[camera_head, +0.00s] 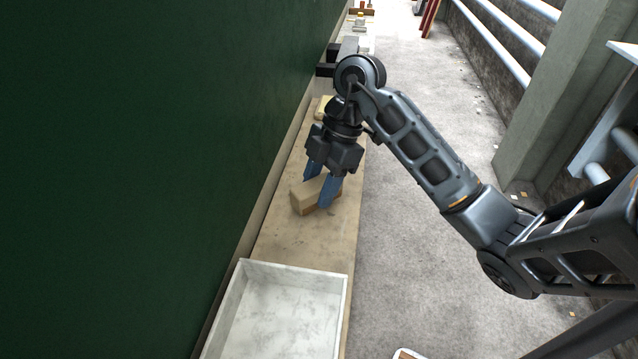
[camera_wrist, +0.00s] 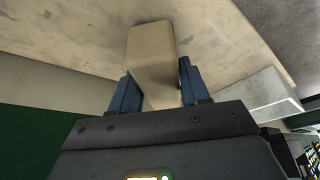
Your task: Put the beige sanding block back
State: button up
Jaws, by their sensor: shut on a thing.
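The beige sanding block (camera_head: 307,194) is at my gripper (camera_head: 322,190), over the wooden board along the green wall. The blue fingers are shut on it, one on each side. In the wrist view the block (camera_wrist: 152,55) sits between the two blue fingers of my gripper (camera_wrist: 155,88), its long end pointing away. Whether the block touches the board or hangs just above it, I cannot tell.
A whitish tray (camera_head: 347,308) with an empty floor stands on the near end of the wooden board (camera_head: 325,240). A yellowish item (camera_head: 322,106) lies behind my gripper. The dark green wall (camera_head: 130,150) rises close on the left. Grey floor (camera_head: 440,260) is open to the right.

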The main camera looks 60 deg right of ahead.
aim_at(323, 180)
jog(key=shift+f+b, duration=0.65)
jog(key=o, duration=1)
jog(key=shift+p+v, duration=0.4)
jog(key=shift+v, duration=3.55)
